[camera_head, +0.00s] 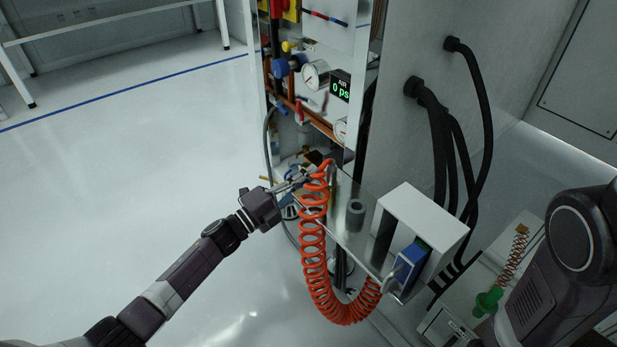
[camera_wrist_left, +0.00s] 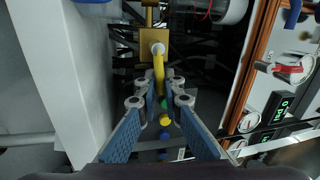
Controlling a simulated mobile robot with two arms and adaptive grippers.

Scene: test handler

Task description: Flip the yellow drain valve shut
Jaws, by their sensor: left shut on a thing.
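The yellow drain valve handle (camera_wrist_left: 159,72) is a slim lever in the left wrist view. Its upper end meets a white round hub on a brass valve body (camera_wrist_left: 152,46). Its lower end lies between the fingertips of my left gripper (camera_wrist_left: 165,98), which is shut on it. In the head view my left gripper (camera_head: 298,183) reaches into the lower part of the open cabinet, beside the top of the orange coiled hose. The handle cannot be made out clearly there. My right arm shows at the right edge, but its gripper is out of view.
The orange coiled hose (camera_head: 313,245) hangs close to my left gripper. A gauge (camera_head: 315,75) and a green pressure display (camera_head: 340,88) are above. A white box (camera_head: 424,220) stands on a shelf to the right. Open floor lies left.

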